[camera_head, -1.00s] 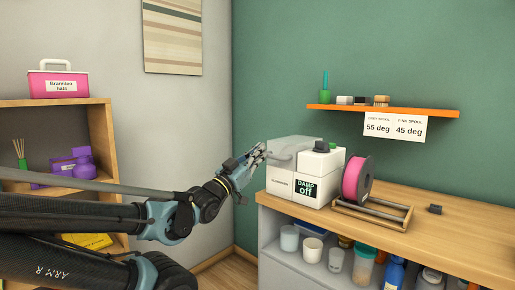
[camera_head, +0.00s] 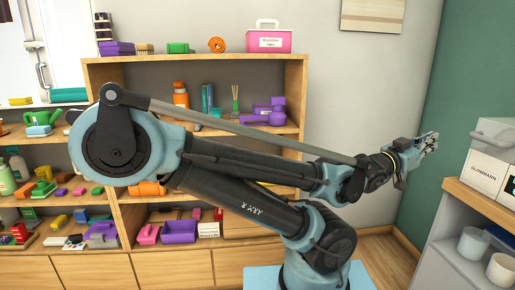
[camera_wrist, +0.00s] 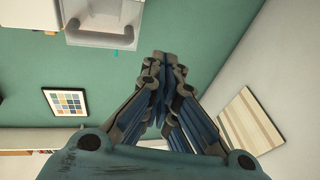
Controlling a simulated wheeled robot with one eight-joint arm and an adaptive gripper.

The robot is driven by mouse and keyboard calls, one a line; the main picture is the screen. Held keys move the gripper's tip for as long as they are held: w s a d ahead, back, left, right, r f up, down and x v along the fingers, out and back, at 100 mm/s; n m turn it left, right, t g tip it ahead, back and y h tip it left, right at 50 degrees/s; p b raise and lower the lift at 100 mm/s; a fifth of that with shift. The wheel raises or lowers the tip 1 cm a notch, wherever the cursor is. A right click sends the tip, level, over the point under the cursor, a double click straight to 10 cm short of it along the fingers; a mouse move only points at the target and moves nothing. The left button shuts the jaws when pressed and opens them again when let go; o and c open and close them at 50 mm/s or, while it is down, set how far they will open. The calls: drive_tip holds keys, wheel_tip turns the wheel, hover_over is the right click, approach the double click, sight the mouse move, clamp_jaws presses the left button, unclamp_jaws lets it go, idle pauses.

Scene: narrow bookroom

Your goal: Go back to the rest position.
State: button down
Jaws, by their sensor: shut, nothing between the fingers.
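My gripper (camera_head: 430,141) is at the right end of my outstretched arm in the head view, in front of the corner of the grey and green walls. It is shut and empty. In the wrist view my gripper (camera_wrist: 161,62) shows its fingertips together, with the green wall behind. The white machine (camera_head: 488,160) stands at the right edge of the head view, apart from my gripper. Part of the machine and its handle (camera_wrist: 100,32) show at the top of the wrist view.
A wooden shelf unit (camera_head: 200,68) with a pink box (camera_head: 270,40) on top stands behind my arm. A counter (camera_head: 480,203) with cups below is at the right. A striped picture (camera_head: 372,15) hangs on the grey wall. Some wooden floor (camera_head: 385,262) is clear.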

drive_tip(key=w+a+f+n+t+y, duration=0.4)
drive_tip(key=w+a+f+n+y, duration=0.4)
drive_tip(key=w+a+f+y, duration=0.65)
drive_tip(key=a+f+n+g+y, duration=0.3)
drive_tip(key=a+f, duration=0.4)
drive_tip(key=a, duration=0.5)
drive_tip(key=s+a+f+n+g+y, duration=0.2)
drive_tip(key=s+a+f+n+g, duration=0.1)
drive_tip(key=s+a, duration=0.4)
drive_tip(key=shift+s+a+f+g, duration=0.2)
drive_tip(key=shift+s+f+g, duration=0.3)
drive_tip(key=shift+s+g, duration=0.35)
drive_tip(key=shift+w, duration=0.1)
